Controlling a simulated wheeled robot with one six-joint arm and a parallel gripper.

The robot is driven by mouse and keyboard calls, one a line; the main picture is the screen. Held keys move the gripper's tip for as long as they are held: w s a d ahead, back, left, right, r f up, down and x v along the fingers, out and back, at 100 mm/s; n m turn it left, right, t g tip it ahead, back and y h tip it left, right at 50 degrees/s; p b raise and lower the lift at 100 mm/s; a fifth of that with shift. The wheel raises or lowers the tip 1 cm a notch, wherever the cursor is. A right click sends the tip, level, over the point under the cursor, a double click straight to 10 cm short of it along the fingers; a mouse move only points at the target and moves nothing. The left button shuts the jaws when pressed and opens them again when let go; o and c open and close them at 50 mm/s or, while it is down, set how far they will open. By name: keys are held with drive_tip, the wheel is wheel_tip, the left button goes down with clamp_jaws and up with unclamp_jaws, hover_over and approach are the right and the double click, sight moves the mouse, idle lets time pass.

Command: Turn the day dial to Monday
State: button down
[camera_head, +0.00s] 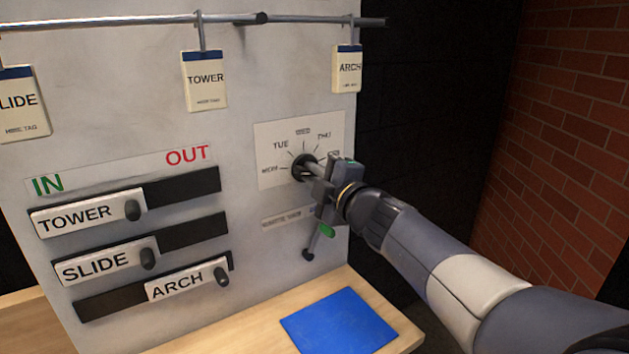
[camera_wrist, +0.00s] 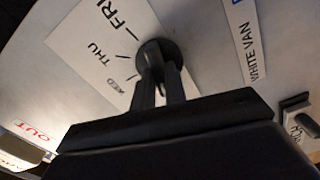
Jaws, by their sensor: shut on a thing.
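The day dial (camera_head: 301,165) is a round black knob on a white card (camera_head: 267,140) at the right of the grey board. Day marks fan out around it, with MON at its left, then TUE, WED, THU and one partly hidden at the right. My gripper (camera_head: 313,170) reaches in from the right and is shut on the dial's knob. In the wrist view the dial (camera_wrist: 158,47) is between my two fingertips (camera_wrist: 158,80), near WED, THU and FRI. I cannot tell which day the dial points to.
Sliders TOWER (camera_head: 78,217), SLIDE (camera_head: 98,264) and ARCH (camera_head: 180,285) sit in slots at the left. Tags hang from a rail (camera_head: 130,20) above. A small lever (camera_head: 309,253) is below my gripper. A blue mat (camera_head: 338,322) lies on the wooden ledge.

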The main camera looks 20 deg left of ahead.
drive_tip(key=shift+n, duration=0.7)
drive_tip(key=c, duration=1.4)
unclamp_jaws()
drive_tip(key=shift+c, duration=0.2)
drive_tip(key=v, duration=1)
drive_tip(key=shift+s+d, duration=0.25)
drive_tip(key=shift+s, duration=0.05)
drive_tip(key=x, duration=1.1)
drive_tip(key=shift+d, duration=0.1)
